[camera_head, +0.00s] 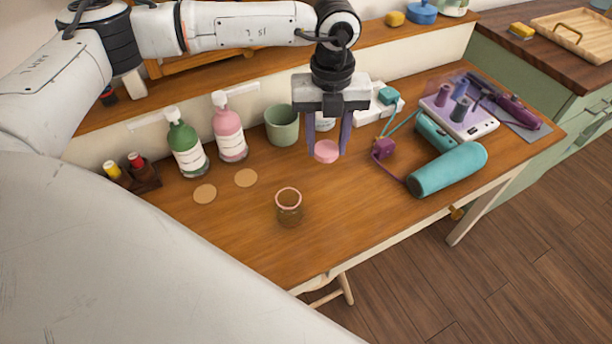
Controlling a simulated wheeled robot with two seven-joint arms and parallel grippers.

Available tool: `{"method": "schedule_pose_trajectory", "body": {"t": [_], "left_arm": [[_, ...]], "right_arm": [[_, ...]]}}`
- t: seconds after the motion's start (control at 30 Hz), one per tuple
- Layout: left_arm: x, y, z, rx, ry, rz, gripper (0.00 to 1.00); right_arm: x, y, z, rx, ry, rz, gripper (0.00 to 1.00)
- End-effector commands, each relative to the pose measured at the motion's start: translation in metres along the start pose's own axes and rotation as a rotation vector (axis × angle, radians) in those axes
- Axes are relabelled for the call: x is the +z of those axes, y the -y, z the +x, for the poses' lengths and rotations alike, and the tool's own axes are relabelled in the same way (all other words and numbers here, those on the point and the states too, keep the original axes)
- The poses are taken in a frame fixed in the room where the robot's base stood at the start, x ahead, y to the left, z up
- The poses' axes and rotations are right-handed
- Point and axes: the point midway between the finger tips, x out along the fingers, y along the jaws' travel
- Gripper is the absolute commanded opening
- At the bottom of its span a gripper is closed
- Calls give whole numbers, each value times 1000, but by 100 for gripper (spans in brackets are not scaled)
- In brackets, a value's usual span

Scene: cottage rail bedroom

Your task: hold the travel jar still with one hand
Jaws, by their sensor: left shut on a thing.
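A small brown translucent jar (289,212) with a pink rim, which looks like the travel jar, stands upright and open near the front of the wooden table. My left gripper (327,151) points down behind it and to its right, apart from it. Its fingers are shut on a round pink lid (327,153). A white jar-like thing (323,125) shows between the fingers, partly hidden by the gripper. My right gripper is not in view.
Green (187,148) and pink (229,132) pump bottles, two round coasters (246,178) and a green cup (282,126) are left of my gripper. Table (345,210) right of the jar is clear.

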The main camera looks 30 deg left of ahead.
Motion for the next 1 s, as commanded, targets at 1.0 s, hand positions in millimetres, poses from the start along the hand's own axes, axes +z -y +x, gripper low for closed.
{"method": "schedule_pose_trajectory", "body": {"t": [1.0], "left_arm": [[2, 0, 102, 1, 2, -86, 11]], "right_arm": [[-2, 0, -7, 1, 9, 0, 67]]}}
